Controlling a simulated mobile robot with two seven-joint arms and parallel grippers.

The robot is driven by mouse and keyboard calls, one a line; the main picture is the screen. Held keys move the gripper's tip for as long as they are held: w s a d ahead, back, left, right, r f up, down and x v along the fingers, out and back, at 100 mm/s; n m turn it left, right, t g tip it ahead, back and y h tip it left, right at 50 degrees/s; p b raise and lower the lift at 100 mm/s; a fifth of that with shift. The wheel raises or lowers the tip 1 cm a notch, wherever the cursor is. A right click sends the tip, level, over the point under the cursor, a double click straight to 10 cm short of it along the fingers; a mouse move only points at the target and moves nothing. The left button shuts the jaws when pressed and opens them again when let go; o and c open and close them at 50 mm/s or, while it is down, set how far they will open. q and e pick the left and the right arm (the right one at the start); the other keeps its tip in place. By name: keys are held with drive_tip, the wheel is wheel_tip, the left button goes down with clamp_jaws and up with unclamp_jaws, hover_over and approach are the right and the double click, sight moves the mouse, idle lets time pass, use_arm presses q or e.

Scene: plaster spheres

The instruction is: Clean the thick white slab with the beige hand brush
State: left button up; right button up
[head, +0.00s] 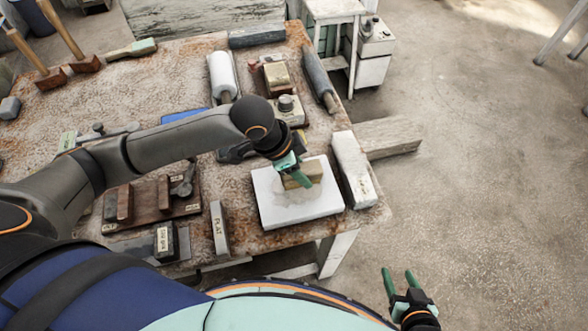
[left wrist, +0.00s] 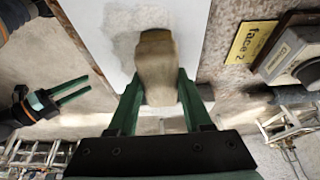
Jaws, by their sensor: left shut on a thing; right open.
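The thick white slab (head: 270,206) lies near the right front corner of the rusty table, with a greyish smudge across its middle. My left gripper (head: 297,178) is over the slab and shut on the beige hand brush (head: 313,170). In the left wrist view the brush (left wrist: 156,62) sits between the green fingers, over the smudged part of the slab (left wrist: 100,30). I cannot tell whether the brush touches the slab. My right gripper (head: 402,283) is open and empty, off the table's front edge, above the floor.
A long whitish block (head: 352,168) lies right beside the slab. A block marked FLAT (head: 219,229) and a wooden rack (head: 150,205) lie to the left.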

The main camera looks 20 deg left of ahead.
use_arm(q)
drive_tip(key=shift+w+d, duration=0.15)
drive_tip(key=shift+d, duration=0.2)
drive_tip(key=shift+s+a, duration=0.6)
drive_tip(key=shift+a, duration=0.35)
drive_tip(key=shift+s+a, duration=0.6)
drive_tip(key=shift+a, duration=0.35)
drive_tip(key=shift+d+r, duration=0.1)
drive_tip(key=shift+w+d+r, duration=0.65)
drive_tip(key=shift+d, duration=0.25)
drive_tip(key=shift+r, duration=1.25)
